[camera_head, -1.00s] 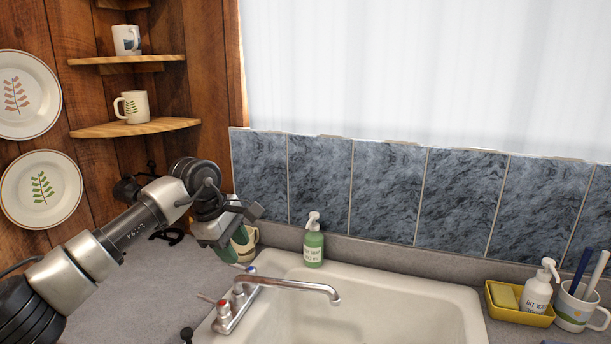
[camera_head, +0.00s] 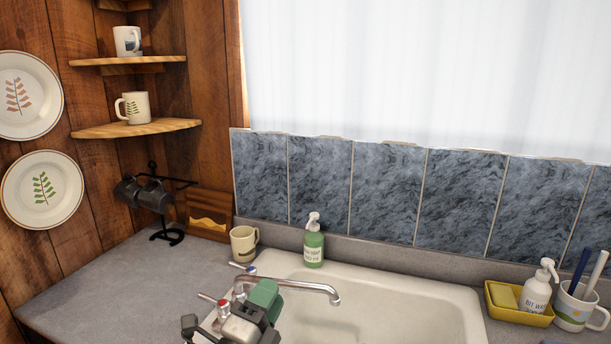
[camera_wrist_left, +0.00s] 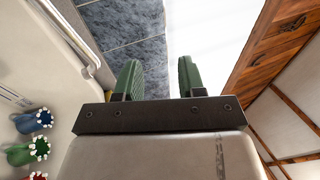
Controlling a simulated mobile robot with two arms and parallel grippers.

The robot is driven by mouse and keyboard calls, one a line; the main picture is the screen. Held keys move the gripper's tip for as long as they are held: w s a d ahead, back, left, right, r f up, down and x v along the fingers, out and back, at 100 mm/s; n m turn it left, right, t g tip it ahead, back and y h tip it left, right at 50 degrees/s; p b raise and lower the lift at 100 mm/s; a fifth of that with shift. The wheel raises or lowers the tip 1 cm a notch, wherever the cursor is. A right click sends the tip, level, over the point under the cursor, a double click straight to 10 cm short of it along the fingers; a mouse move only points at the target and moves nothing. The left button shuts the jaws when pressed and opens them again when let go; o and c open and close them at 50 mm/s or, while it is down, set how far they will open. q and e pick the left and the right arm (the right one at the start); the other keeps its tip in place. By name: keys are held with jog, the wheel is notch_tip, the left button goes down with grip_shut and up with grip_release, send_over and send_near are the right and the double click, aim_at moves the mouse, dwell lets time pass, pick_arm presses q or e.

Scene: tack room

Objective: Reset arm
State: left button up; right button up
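My left gripper (camera_head: 262,303) is at the bottom of the head view, in front of the tap and over the sink's left side. One green finger shows there on the grey body. In the left wrist view, my left gripper (camera_wrist_left: 160,78) has its two green fingers apart with nothing between them. My right gripper does not show.
The tap (camera_head: 290,284) arches over the white sink (camera_head: 400,300). A green soap bottle (camera_head: 314,246) and a beige mug (camera_head: 243,244) stand behind it. A yellow tray (camera_head: 520,313) and a cup with brushes (camera_head: 574,308) are at right. The left counter (camera_head: 110,285) is largely clear.

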pick_arm(q)
jog(key=s+a+f+n+g+y, duration=0.4)
jog(key=s+a+f+n+y, duration=0.15)
jog(key=f+n, duration=0.25)
jog(key=s+a+f+n+g+y, duration=0.3)
jog(key=s+a+f+n+y, duration=0.25)
jog(key=f+n, duration=0.25)
jog(key=s+a+f+n+g+h, duration=0.1)
jog(key=s+a+f+n+g, duration=0.25)
jog(key=s, duration=0.55)
jog(key=s+f+n+g+h, duration=0.1)
jog(key=s+f+n+g, duration=0.1)
jog(key=s+f+g, duration=0.5)
jog(key=s+f+b, duration=0.2)
jog(key=f+b, duration=0.1)
jog(key=f, duration=1.2)
jog(key=s+f+b, duration=0.2)
jog(key=f+b, duration=0.1)
jog(key=f, duration=1.2)
jog(key=s+a+f+b, duration=0.1)
jog(key=s+f+b, duration=0.1)
jog(key=s+f, duration=0.5)
jog(key=s+a+f+g+b, duration=0.1)
jog(key=s+f+b, duration=0.1)
jog(key=s+f, duration=0.6)
notch_tip(320, 180, down, 4)
jog(key=shift+s+a+f+y, duration=0.1)
jog(key=shift+s+a+y, duration=0.1)
jog(key=shift+a+y, duration=0.1)
